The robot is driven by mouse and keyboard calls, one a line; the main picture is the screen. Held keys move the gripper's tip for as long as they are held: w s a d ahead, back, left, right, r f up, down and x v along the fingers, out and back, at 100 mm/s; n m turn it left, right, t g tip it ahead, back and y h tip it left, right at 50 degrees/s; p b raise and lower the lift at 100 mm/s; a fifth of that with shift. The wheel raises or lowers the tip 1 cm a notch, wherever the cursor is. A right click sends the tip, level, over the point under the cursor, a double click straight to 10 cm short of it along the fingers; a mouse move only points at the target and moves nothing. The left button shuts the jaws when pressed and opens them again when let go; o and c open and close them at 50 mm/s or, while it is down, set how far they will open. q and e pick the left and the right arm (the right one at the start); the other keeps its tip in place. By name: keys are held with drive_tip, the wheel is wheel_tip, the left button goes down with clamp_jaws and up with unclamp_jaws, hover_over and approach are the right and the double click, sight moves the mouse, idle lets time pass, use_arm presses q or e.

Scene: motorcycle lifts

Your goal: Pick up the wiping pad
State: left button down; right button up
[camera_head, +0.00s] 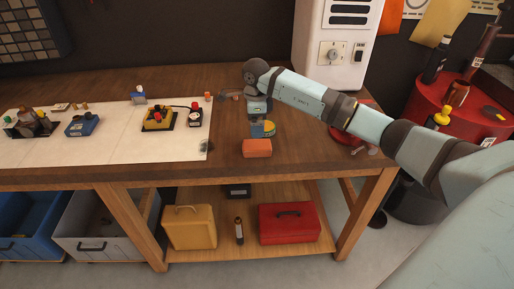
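An orange block-shaped pad (257,148), which looks like the wiping pad, lies near the front edge of the wooden workbench (300,156). My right arm comes in from the right, and its gripper (261,119) points down just behind the orange pad. A small rounded yellow and blue thing (264,129) shows right at the fingertips, between the gripper and the pad. I cannot tell whether the gripper touches it, or whether its fingers are open or shut. My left gripper is not in view.
A white mat (100,152) with several small devices covers the bench's left part. A dark smudge (206,146) marks its right edge. A white cabinet (337,40) stands behind my arm, a red drum (465,110) at right. Bare wood lies right of the pad.

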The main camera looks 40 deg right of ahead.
hover_over(257, 144)
wheel_tip(257, 144, down, 5)
drive_tip(key=shift+a+r, duration=0.1)
drive_tip(key=shift+r, duration=0.1)
wheel_tip(257, 144, down, 5)
drive_tip(key=shift+s+r+p, duration=0.1)
drive_tip(key=shift+r+p, duration=0.1)
drive_tip(key=shift+p, duration=0.75)
drive_tip(key=shift+f, duration=0.35)
drive_tip(key=c, duration=1)
